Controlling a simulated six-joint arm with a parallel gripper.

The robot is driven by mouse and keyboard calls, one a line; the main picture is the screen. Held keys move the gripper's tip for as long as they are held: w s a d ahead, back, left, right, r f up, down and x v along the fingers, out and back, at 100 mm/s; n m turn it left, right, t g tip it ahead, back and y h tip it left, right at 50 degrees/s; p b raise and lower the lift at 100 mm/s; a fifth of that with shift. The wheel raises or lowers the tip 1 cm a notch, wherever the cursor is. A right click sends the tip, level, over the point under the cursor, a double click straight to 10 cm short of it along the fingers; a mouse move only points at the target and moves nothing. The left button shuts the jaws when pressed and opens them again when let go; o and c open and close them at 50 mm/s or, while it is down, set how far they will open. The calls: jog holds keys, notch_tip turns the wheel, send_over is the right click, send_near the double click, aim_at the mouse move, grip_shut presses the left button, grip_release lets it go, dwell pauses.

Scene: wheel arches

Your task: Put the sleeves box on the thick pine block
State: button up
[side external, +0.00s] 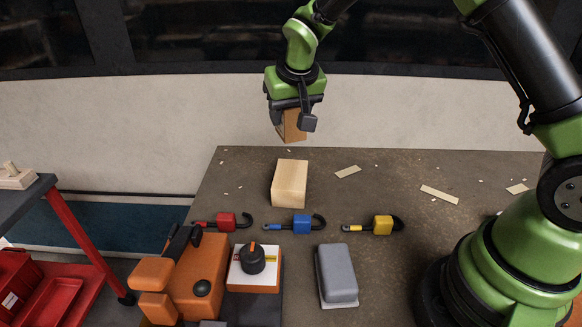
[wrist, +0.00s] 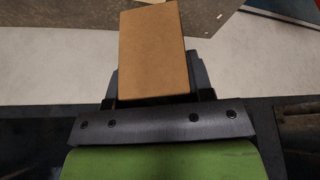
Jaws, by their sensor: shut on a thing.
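A brown cardboard box (side external: 293,126), which I take for the sleeves box, is held between the fingers of my gripper (side external: 291,118), high above the far edge of the table. The box also shows in the wrist view (wrist: 153,48), between the dark fingers (wrist: 153,85). I cannot read any label on it. The thick pine block (side external: 289,183) lies on the table below and nearer the camera, its pale top bare. The box is clear of the block, with a gap between them in the picture. The block is not recognisable in the wrist view.
Red (side external: 227,221), blue (side external: 302,224) and yellow (side external: 382,225) hooked items lie in a row in front of the block. A grey rounded case (side external: 337,275), a dial box (side external: 254,268) and an orange machine (side external: 190,275) stand nearer. Thin wood scraps (side external: 439,195) lie right of the block.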

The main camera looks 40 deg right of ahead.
notch_tip(320, 180, down, 9)
jog(key=shift+f, duration=0.15)
dwell(0.4)
jog(key=shift+f, duration=0.15)
jog(key=o, duration=0.9)
jog(key=shift+o, duration=0.2)
